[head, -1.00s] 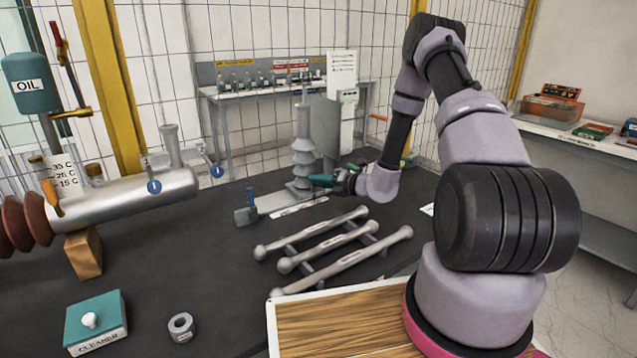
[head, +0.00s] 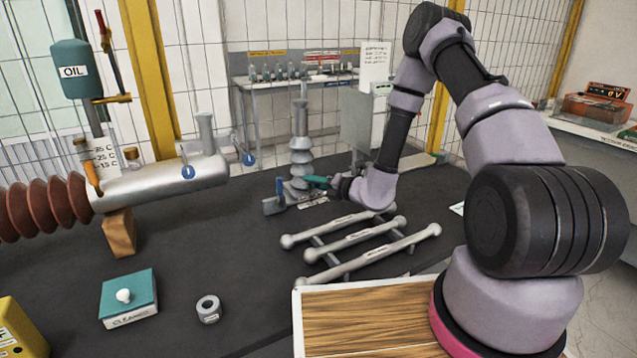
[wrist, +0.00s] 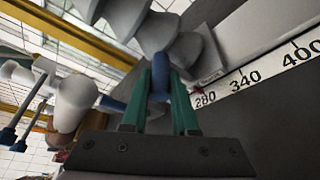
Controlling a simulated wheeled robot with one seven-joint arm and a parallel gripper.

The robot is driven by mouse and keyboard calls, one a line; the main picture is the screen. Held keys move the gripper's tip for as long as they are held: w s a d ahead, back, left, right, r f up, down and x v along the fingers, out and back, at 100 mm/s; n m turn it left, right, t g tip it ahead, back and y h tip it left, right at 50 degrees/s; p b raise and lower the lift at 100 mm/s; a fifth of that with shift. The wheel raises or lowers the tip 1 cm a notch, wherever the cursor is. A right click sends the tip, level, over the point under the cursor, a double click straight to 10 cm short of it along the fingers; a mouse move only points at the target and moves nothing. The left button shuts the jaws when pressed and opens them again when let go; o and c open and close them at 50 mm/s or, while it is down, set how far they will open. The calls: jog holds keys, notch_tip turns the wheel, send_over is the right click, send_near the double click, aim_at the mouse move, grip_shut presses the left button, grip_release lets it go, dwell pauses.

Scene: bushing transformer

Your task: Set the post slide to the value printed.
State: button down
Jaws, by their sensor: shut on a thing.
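The post (head: 300,150), a grey ribbed column, stands upright on a slide along a rail at the back of the dark table. In the wrist view its ribs (wrist: 158,32) loom at the top. My gripper (head: 313,181) is at the post's foot. In the wrist view, its green fingers (wrist: 160,95) are shut on a blue handle (wrist: 181,92). The white scale (wrist: 270,70) reads 280, 340 and 400. A small red mark (wrist: 200,89) lies by 280; its exact reading is unclear. A blue lever (head: 280,187) stands at the rail's left end. I cannot read a target value.
Several grey rods (head: 360,238) lie on a rack in front. A silver tank (head: 165,187) with a brown ribbed bushing is at left. A cleaner box (head: 129,298) and grey ring (head: 208,308) lie nearer. A printed sheet (head: 375,60) hangs behind, unreadable.

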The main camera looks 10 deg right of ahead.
jog(key=c, duration=0.7)
grip_release()
jog(key=v, duration=1)
jog(key=shift+s+d+r, duration=0.1)
jog(key=shift+s+d, duration=0.15)
jog(key=shift+d, duration=0.05)
